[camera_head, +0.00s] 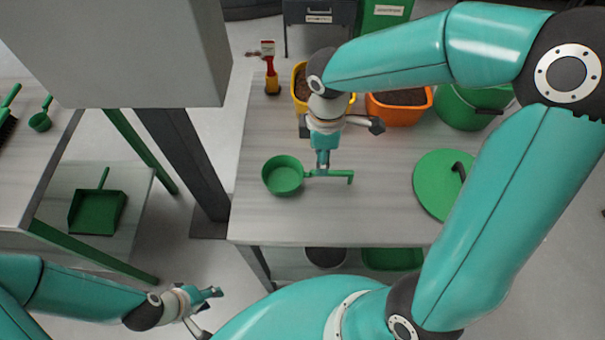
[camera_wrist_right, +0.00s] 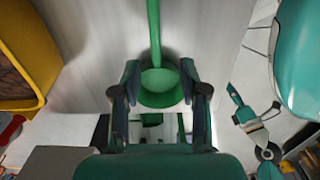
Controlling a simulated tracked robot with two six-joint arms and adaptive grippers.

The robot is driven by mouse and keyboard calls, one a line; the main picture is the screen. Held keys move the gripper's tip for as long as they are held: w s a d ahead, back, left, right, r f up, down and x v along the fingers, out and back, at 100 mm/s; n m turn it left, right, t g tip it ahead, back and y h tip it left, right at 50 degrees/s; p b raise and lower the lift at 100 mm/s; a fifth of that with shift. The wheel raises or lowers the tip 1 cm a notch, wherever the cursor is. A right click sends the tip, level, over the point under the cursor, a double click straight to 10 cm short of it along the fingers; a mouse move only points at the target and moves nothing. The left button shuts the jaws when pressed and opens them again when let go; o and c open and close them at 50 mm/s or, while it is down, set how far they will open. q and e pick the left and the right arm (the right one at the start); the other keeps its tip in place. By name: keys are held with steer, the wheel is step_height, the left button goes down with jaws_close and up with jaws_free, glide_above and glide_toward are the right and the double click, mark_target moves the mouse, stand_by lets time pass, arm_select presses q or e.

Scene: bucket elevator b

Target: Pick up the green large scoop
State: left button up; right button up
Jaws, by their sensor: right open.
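The green large scoop (camera_head: 283,176) lies on the light table, its round bowl at the left and its handle pointing right. My right gripper (camera_head: 322,170) is over the handle in the head view. In the right wrist view the scoop (camera_wrist_right: 160,86) shows between and beyond the two spread fingers of my right gripper (camera_wrist_right: 159,75). The right gripper is open; whether it touches the scoop I cannot tell. My left gripper (camera_head: 208,308) is open and empty at the lower left, away from the table.
Behind the right gripper stand a yellow bin (camera_head: 301,84), an orange bin (camera_head: 399,102) and a red-and-yellow brush (camera_head: 270,72). A green lid (camera_head: 437,184) lies at the right. A smaller green scoop (camera_head: 40,121) is on the left table. A grey column (camera_head: 187,160) stands between the tables.

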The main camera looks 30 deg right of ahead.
mark_target(308, 177)
steer(key=f, duration=0.5)
steer(key=w+f, duration=0.1)
steer(key=f, duration=0.2)
steer(key=shift+a+f+p, duration=0.1)
steer(key=shift+a+p, duration=0.05)
steer(key=shift+p, duration=0.15)
steer(key=shift+s, duration=0.1)
jaws_close()
